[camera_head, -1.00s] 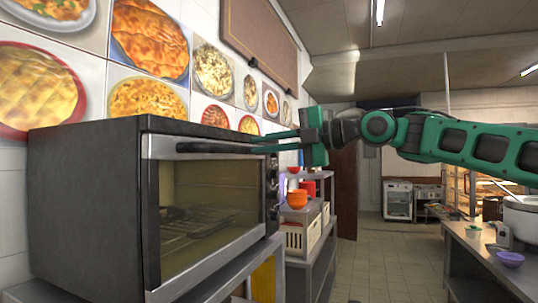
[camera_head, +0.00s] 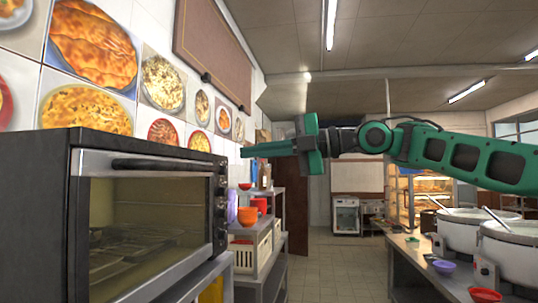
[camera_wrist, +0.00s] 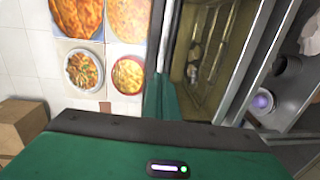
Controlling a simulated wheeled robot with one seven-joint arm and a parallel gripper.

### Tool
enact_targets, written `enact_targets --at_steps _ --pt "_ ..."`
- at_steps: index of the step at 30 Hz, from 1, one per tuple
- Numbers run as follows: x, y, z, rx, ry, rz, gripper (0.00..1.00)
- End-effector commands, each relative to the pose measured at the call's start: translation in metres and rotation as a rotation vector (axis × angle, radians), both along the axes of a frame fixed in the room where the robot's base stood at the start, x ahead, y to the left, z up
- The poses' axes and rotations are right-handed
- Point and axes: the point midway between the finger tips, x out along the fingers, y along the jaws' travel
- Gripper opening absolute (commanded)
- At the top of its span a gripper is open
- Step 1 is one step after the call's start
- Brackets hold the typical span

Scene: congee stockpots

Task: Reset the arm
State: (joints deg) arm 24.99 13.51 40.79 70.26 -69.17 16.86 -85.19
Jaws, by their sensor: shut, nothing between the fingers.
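My green gripper (camera_head: 243,151) is stretched to the left at the end of my arm, in the middle of the head view. Its fingers are together and hold nothing. They sit just right of the black oven (camera_head: 145,215), level with its top, and look apart from its handle (camera_head: 165,164). The oven door is shut, with a dark rack behind the glass. In the wrist view, the closed fingers (camera_wrist: 160,95) show in front of the oven window (camera_wrist: 205,45).
A shelf unit (camera_head: 262,262) with a cream crate and red and orange bowls stands beyond the oven. At right, a counter (camera_head: 415,268) carries two large stockpots (camera_head: 515,258) and small bowls. The floor (camera_head: 325,265) between is clear. Food pictures cover the left wall.

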Motion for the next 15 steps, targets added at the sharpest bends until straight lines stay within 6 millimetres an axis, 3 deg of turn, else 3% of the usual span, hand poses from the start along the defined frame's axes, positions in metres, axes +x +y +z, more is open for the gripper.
enact_targets --at_steps 6,15 --pt "-0.003 -0.024 0.005 0.000 0.000 -0.001 0.00" --pt "-0.003 -0.029 0.003 -0.006 0.014 -0.007 0.00"
